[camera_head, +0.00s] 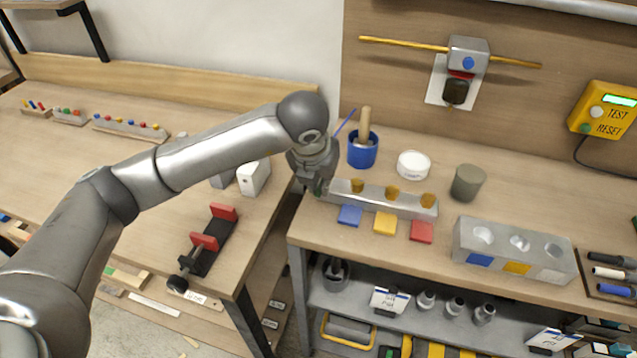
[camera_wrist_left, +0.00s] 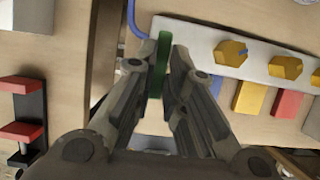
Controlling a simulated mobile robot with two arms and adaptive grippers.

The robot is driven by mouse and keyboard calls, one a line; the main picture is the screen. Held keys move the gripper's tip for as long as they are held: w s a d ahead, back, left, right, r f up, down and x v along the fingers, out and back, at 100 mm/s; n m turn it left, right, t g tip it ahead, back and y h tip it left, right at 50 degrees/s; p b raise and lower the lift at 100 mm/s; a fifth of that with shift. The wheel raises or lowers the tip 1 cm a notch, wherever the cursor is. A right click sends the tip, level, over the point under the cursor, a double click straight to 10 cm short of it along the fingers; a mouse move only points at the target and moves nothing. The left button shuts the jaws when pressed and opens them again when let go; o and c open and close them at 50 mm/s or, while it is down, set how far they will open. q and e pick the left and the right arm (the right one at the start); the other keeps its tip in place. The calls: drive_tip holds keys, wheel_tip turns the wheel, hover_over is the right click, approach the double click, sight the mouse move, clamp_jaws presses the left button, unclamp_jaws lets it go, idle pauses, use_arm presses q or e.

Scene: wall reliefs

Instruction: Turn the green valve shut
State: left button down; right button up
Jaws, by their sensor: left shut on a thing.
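The green valve (camera_wrist_left: 163,50) shows in the left wrist view as a narrow upright green piece between my finger pads. In the head view only a small bit of green (camera_head: 318,187) shows at the left end of a grey manifold bar (camera_head: 405,203). My left gripper (camera_head: 316,180) reaches down there from the left, and the arm and fingers cover most of the valve. In the left wrist view my left gripper (camera_wrist_left: 157,62) is shut on the green piece. How far the valve is turned cannot be told. My right gripper is not in view.
Yellow knobs (camera_head: 392,192) stand on the bar close to my fingers. Blue, yellow and red plates (camera_head: 385,223) lie in front. A blue cup (camera_head: 362,152) with a wooden-handled tool stands behind. A red-jawed clamp (camera_head: 205,243) sits on the left bench, across a gap.

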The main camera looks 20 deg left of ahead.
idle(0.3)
use_arm(q)
drive_tip(key=c, duration=1.5)
unclamp_jaws()
drive_tip(key=v, duration=1.2)
drive_tip(key=shift+d+r, duration=0.1)
drive_tip(key=shift+d, duration=0.05)
